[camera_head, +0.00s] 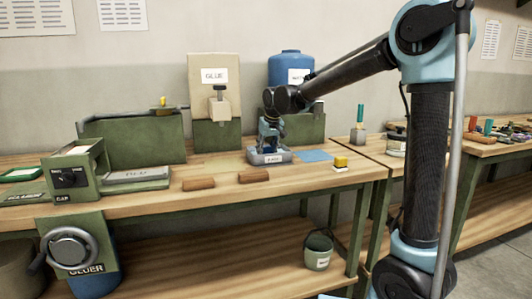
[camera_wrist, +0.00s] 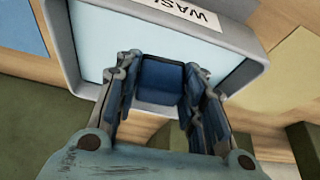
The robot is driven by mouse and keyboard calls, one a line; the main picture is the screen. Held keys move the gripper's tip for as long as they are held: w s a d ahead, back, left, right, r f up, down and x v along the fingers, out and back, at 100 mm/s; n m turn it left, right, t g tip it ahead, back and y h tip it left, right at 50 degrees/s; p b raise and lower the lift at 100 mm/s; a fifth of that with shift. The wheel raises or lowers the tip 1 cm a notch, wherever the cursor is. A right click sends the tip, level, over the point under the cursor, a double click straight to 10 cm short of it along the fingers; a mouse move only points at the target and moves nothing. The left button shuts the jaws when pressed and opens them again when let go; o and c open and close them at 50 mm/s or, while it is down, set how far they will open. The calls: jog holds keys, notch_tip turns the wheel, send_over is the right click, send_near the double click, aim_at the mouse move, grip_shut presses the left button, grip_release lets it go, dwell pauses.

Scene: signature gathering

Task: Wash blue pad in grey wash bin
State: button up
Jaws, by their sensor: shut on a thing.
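The grey wash bin (camera_head: 257,159) stands on the workbench with a white label on its front wall. In the wrist view the bin (camera_wrist: 64,48) is lettered "WASH" and has a light blue inside, like water. My gripper (camera_head: 269,140) points down at the bin. In the wrist view my gripper (camera_wrist: 160,72) is shut on the blue pad (camera_wrist: 160,82), which sits between its fingers over the light blue area. I cannot tell how deep the pad is in the bin. The pad is hidden in the head view.
A glue dispenser (camera_head: 217,100) and a blue tank (camera_head: 290,68) stand behind. The front bench edge is mostly clear.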

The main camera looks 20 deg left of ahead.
jog(key=shift+w+d, duration=0.1)
jog(key=shift+d, duration=0.05)
jog(key=shift+w+d, duration=0.15)
jog(key=shift+d, duration=0.1)
jog(key=shift+a, duration=0.15)
jog(key=shift+s+a, duration=0.3)
jog(key=shift+a, duration=0.05)
jog(key=shift+d, duration=0.1)
dwell(0.4)
jog(key=shift+w+d, duration=0.3)
jog(key=shift+d, duration=0.1)
jog(key=shift+s+a, duration=0.1)
jog(key=shift+a, duration=0.05)
jog(key=shift+s+a, duration=0.2)
jog(key=shift+a, duration=0.15)
